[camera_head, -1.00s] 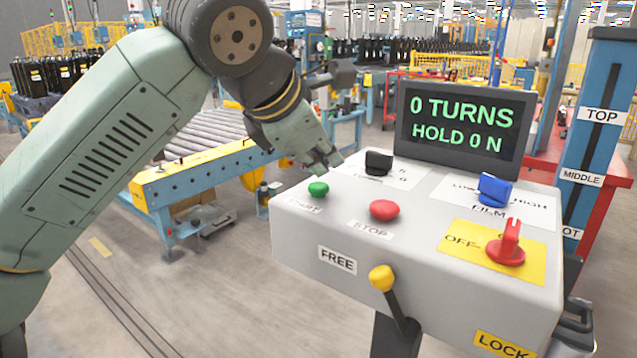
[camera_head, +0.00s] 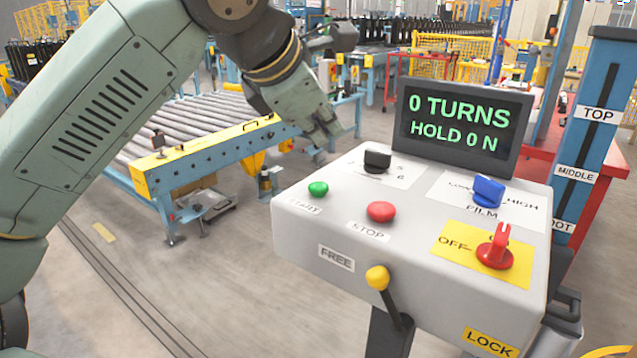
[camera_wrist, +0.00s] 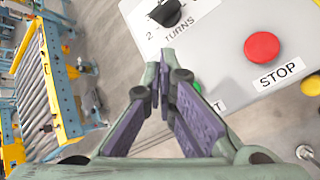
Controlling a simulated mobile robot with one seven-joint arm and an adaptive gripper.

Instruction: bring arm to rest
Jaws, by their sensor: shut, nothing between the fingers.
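My gripper (camera_head: 322,150) is shut and empty, just beyond the left back edge of the grey control box (camera_head: 330,225) in the head view. In the wrist view my gripper (camera_wrist: 163,75) has its fingertips together over the edge of the box. The box carries a black turns knob (camera_head: 377,160), a green start button (camera_head: 318,189), a red stop button (camera_head: 381,211), a blue film knob (camera_head: 488,191) and a red switch (camera_head: 495,248) on a yellow plate. The black knob also shows in the wrist view (camera_wrist: 165,12). My gripper appears apart from these controls.
A screen (camera_head: 461,127) reading "0 TURNS HOLD 0 N" stands behind the box. A yellow-tipped lever (camera_head: 377,278) is on the box front. A roller conveyor (camera_head: 185,125) lies to the left. A blue post (camera_head: 588,130) stands right. Open floor lies left of the box.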

